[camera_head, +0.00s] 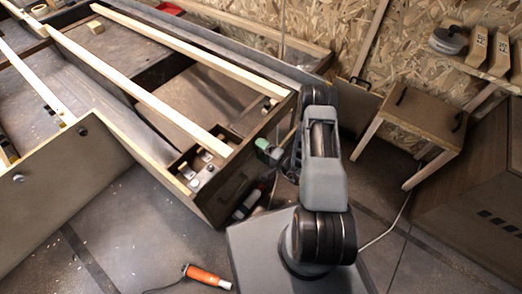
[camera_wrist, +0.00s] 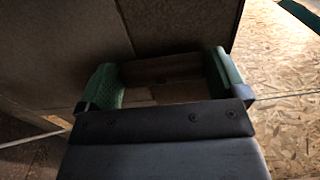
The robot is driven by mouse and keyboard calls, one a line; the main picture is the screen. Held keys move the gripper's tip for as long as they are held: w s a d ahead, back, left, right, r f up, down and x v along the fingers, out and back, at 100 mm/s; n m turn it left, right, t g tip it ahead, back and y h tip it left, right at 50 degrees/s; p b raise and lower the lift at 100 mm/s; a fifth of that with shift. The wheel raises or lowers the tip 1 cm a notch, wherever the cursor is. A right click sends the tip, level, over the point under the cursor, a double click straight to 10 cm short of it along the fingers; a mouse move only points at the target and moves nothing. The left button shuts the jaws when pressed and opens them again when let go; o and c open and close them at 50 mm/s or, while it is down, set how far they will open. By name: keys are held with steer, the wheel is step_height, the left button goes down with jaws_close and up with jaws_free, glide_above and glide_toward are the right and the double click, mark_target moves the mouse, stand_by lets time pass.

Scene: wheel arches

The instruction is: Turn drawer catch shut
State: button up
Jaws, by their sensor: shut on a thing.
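My gripper (camera_wrist: 162,78) shows in the wrist view with its green-padded fingers apart, shut on a dark brown bar (camera_wrist: 160,68) that spans between them. This bar appears to be the drawer catch, but its turn angle is hard to tell. A dark flat panel (camera_wrist: 60,45) lies just beyond the fingertips. In the head view, my gripper (camera_head: 268,150) is at the right end of the wooden bed frame (camera_head: 243,180), against or close to its brown end face. My arm hides part of that area, and the catch cannot be made out there.
A wooden stool (camera_head: 425,115) with black handles stands to the right. A shelf (camera_head: 480,72) holds a round tool and wood blocks. A large cabinet (camera_head: 475,180) is at the far right. An orange-handled tool (camera_head: 205,275) lies on the floor. The floor at lower left is mostly clear.

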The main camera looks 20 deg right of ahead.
steer(key=o, duration=0.6)
